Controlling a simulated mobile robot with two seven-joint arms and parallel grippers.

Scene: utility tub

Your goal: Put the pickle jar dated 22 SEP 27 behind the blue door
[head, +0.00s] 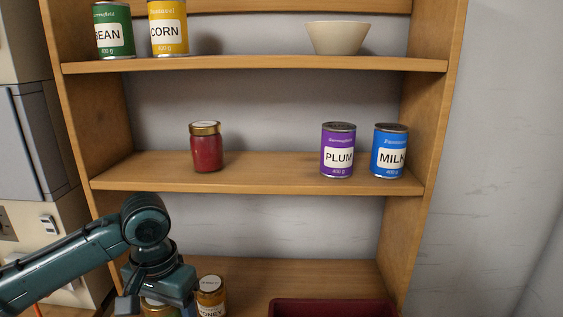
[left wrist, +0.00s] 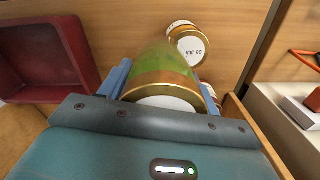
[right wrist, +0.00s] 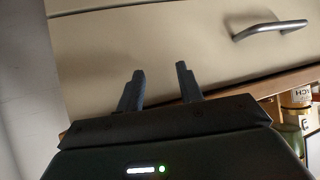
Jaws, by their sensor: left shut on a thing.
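My left gripper (head: 160,292) is shut on a green jar with a gold lid (left wrist: 165,72), low in front of the shelf. Its blue fingers are on either side of the jar in the left wrist view. The jar's lid has a white label, mostly hidden by my gripper, and I cannot read its date. In the head view only part of its lid (head: 157,309) shows. My right gripper (right wrist: 160,80) is open and empty, in front of a cream panel with a metal handle (right wrist: 270,29). No blue door is in view.
A honey jar (head: 211,297) stands just right of my left gripper. A dark red tub (head: 333,308) is on the lower board. The middle shelf (head: 262,172) holds a red jar (head: 206,148), a plum can (head: 338,150) and a milk can (head: 389,151), with free room between.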

